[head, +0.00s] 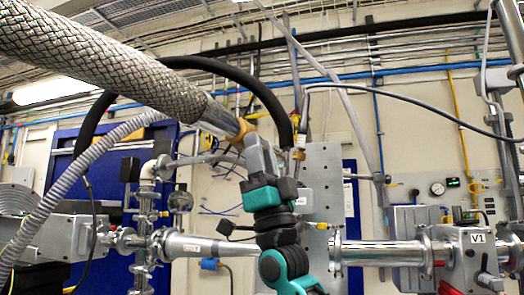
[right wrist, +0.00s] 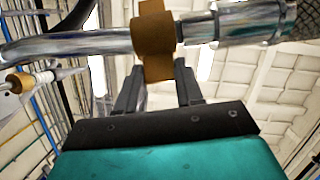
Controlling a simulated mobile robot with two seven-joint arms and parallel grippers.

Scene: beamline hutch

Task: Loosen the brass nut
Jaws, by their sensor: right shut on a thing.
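The brass nut (head: 243,131) sits at the lower end of a thick braided metal hose (head: 110,55). In the right wrist view the brass nut (right wrist: 156,38) is a brown-gold block around a shiny metal pipe (right wrist: 80,42), with the hose's metal collar to its right. My right gripper (head: 250,142) reaches up from below and is shut on the nut. Its two grey fingers (right wrist: 159,78) stand on either side of the nut's lower part. The fingers hide part of the nut in the head view. My left gripper is not in view.
A second brass fitting (head: 299,152) ends a black hose just right of the gripper. A grey metal plate (head: 322,185) stands behind it. A steel beam pipe (head: 195,246) and valve V1 (head: 470,255) lie low. A grey corrugated hose (head: 85,165) hangs at left.

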